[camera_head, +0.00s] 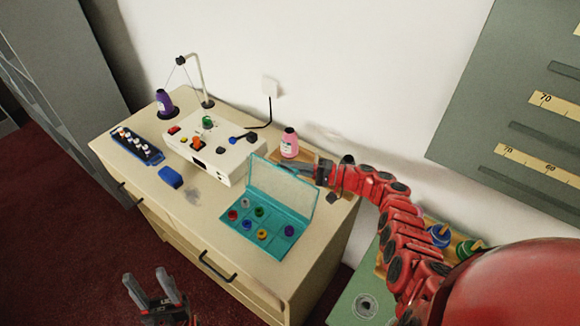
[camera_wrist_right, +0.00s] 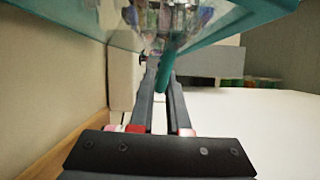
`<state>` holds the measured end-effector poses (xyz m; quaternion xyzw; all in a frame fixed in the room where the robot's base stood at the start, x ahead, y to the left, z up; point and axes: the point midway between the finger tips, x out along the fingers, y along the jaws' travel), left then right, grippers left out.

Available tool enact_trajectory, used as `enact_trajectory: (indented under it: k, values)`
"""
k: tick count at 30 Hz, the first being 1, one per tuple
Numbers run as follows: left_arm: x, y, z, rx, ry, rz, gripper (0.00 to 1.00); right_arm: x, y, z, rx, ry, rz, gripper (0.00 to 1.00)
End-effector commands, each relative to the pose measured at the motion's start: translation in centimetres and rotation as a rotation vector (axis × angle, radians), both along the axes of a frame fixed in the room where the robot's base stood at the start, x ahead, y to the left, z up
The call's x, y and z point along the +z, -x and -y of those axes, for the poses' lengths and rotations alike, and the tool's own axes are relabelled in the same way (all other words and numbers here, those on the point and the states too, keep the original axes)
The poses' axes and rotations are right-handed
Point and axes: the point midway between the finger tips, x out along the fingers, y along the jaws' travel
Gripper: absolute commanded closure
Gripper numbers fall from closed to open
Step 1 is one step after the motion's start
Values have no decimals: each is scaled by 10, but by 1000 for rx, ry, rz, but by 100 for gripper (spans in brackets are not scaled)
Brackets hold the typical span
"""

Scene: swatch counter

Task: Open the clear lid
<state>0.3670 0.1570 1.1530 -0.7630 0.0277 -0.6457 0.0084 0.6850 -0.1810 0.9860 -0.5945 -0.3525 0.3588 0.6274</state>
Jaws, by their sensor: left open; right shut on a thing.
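The clear lid (camera_head: 283,190), a see-through panel with a teal frame, stands raised and tilted at the back of the teal compartment box (camera_head: 274,221). My right gripper (camera_head: 300,171) is at the lid's upper edge, shut on it. In the right wrist view, a teal bar of the lid (camera_wrist_right: 164,73) sits between the fingertips (camera_wrist_right: 161,84), with the clear panel above. The box holds several small colored pieces. My left gripper (camera_head: 162,290) is open and empty, low in front of the counter.
A white control box (camera_head: 213,150), a pink bottle (camera_head: 290,143), a purple bottle (camera_head: 164,102), a blue vial rack (camera_head: 137,145) and a blue block (camera_head: 171,177) stand on the counter (camera_head: 195,212). The wall is close behind. The counter's front left is mostly clear.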

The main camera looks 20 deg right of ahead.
Motion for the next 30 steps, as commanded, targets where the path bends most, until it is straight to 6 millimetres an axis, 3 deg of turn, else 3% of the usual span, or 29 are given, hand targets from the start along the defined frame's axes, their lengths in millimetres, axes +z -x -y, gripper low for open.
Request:
enact_trajectory:
  k: [8, 18, 30]
  values:
    - [0, 0, 0, 0, 0, 0, 50, -3, 1, 0, 1, 4, -6, 100]
    - [14, 0, 0, 0, 0, 0, 50, 7, 9, -11, 2, 87, 63, 100]
    - [16, 0, 0, 0, 0, 0, 50, 12, 17, -21, 2, 181, 132, 100]
